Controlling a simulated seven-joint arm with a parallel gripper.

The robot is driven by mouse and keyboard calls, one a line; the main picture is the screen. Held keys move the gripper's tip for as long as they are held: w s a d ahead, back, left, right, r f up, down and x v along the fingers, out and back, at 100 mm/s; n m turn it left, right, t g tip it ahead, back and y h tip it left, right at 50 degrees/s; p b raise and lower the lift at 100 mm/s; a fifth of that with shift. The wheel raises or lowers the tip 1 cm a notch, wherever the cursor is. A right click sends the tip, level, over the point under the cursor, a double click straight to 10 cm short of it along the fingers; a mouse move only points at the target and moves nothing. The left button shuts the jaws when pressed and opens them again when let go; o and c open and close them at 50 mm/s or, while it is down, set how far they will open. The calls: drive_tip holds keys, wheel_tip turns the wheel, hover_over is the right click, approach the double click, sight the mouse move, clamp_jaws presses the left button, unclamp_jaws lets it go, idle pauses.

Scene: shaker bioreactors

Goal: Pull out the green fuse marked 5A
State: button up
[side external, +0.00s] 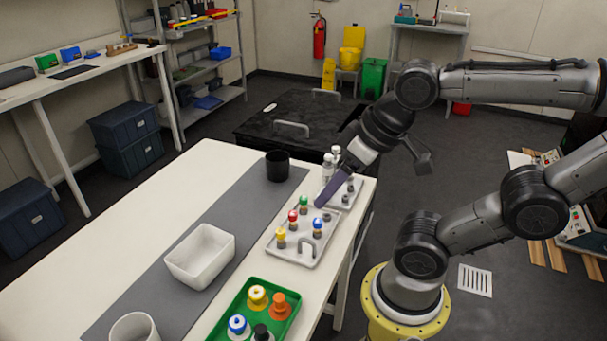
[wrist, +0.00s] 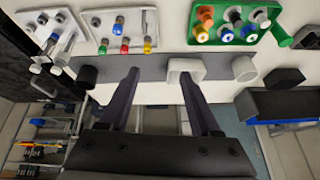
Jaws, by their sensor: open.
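The green-topped fuse (side external: 304,201) stands upright in a light grey tray (side external: 296,257) on the table. It also shows in the wrist view (wrist: 102,46), at the near left of the tray. No 5A marking is readable. Red (side external: 292,215), yellow (side external: 280,235) and blue (side external: 317,225) topped pieces stand in the same tray. My gripper (side external: 322,202) is close to the green fuse in the side view, but its height above the tray is hard to judge. In the wrist view my gripper (wrist: 159,80) has its fingers wide apart with nothing between them.
A smaller tray with white vials (side external: 327,168) stands behind. A black cup (side external: 277,166), a white bin (side external: 200,256) and a white cup (side external: 134,327) stand on or beside the grey mat. A green tray (side external: 236,303) holds several capped bottles. The table's left side is clear.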

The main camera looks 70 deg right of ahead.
drive_tip(key=w+d+r+m+g, duration=0.1)
drive_tip(key=w+d+r+m, duration=0.15)
drive_tip(key=w+m, duration=0.25)
drive_tip(key=m+g, duration=0.5)
drive_tip(key=m, duration=0.4)
hover_over(303, 197)
wheel_tip(303, 197, down, 8)
wheel_tip(303, 197, down, 14)
drive_tip(key=shift+s+a+r, duration=0.1)
drive_tip(key=shift+s, duration=0.05)
clamp_jaws()
drive_tip(key=shift+r, duration=0.25)
drive_tip(key=shift+r, duration=0.35)
